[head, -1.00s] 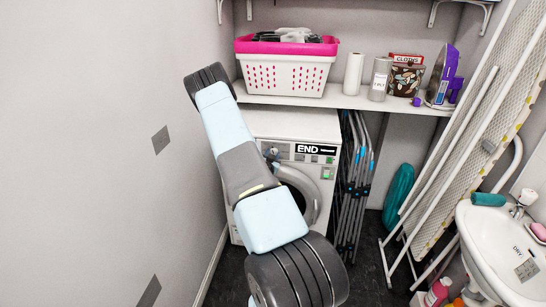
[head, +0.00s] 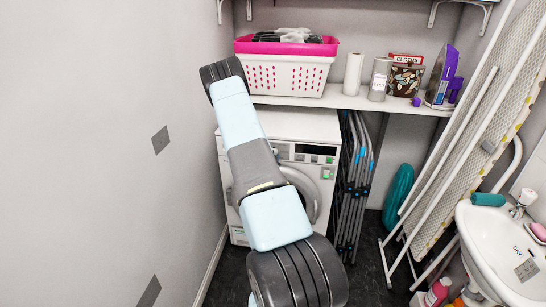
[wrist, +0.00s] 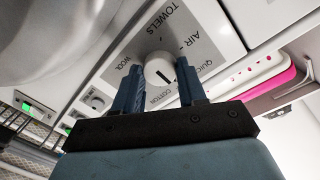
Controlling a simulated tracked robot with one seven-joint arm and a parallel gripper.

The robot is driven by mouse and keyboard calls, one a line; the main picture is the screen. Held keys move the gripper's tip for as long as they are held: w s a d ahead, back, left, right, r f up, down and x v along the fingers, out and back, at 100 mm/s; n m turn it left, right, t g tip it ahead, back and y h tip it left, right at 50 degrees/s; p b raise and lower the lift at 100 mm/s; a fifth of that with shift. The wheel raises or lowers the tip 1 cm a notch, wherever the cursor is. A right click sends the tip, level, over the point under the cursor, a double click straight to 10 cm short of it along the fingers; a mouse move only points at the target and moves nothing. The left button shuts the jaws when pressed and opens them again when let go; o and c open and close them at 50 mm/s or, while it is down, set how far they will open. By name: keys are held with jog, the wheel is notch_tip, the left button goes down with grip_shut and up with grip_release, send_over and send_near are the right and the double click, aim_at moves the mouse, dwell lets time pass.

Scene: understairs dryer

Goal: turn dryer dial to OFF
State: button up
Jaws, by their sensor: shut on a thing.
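The dryer (head: 315,128) is a white front-loading machine under the shelf. Its round white dial (wrist: 157,66) shows in the wrist view, with a dark line on its face. Around the dial I read TOWELS, AIR, QUICK, COTTON and WOOL; I cannot read an OFF label. My gripper (wrist: 161,76) has its two blue fingers on either side of the dial and is shut on it. In the head view my arm hides the dial, the gripper and part of the dryer door (head: 312,190). The dryer's display (head: 315,149) is dark with no readable word.
A white basket with a pink rim (head: 289,75) stands on the shelf (head: 345,99) above the dryer. Folded grey racks (head: 352,190) stand close on the dryer's right. A wall is close on the left. An ironing board (head: 470,140) and a sink (head: 500,245) are at right.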

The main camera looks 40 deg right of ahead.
jog(key=o, duration=1.1)
jog(key=shift+a, duration=0.1)
jog(key=shift+c, duration=0.2)
jog(key=v, duration=1.3)
jog(key=shift+s+a, duration=0.2)
jog(key=shift+a, duration=0.15)
